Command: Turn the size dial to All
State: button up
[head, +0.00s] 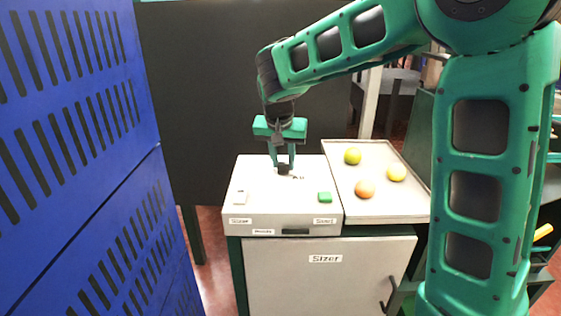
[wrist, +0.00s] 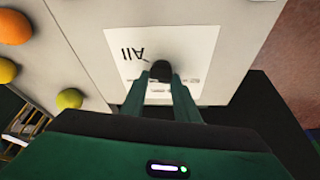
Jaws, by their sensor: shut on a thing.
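The size dial is a small black knob (wrist: 160,70) on a white label plate (wrist: 175,45) in the wrist view. The word "All" is printed beside the knob and reads upside down there; the other markings are partly covered by the fingers. My gripper (wrist: 160,85) is shut on the knob, its two green fingers on either side. In the head view my gripper (head: 284,167) reaches straight down onto the top of the white sizer box (head: 255,180). Which mark the knob points at cannot be told.
Tall blue crates (head: 80,150) stand at left.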

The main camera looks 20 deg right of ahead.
jog(key=shift+w+a+m+g+h, duration=0.15)
jog(key=shift+m+h, duration=0.15)
jog(key=shift+m, duration=0.55)
jog(key=shift+s+a+m+g+h, duration=0.15)
jog(key=shift+m+h, duration=0.15)
jog(key=shift+m, duration=0.55)
jog(key=shift+w+r, duration=0.1)
jog(key=shift+w, duration=0.05)
jog(key=o, duration=1)
jog(key=shift+a, duration=0.1)
jog(key=shift+o, duration=0.2)
jog(key=shift+m, duration=0.3)
jog(key=v, duration=1)
jog(key=shift+r, duration=0.3)
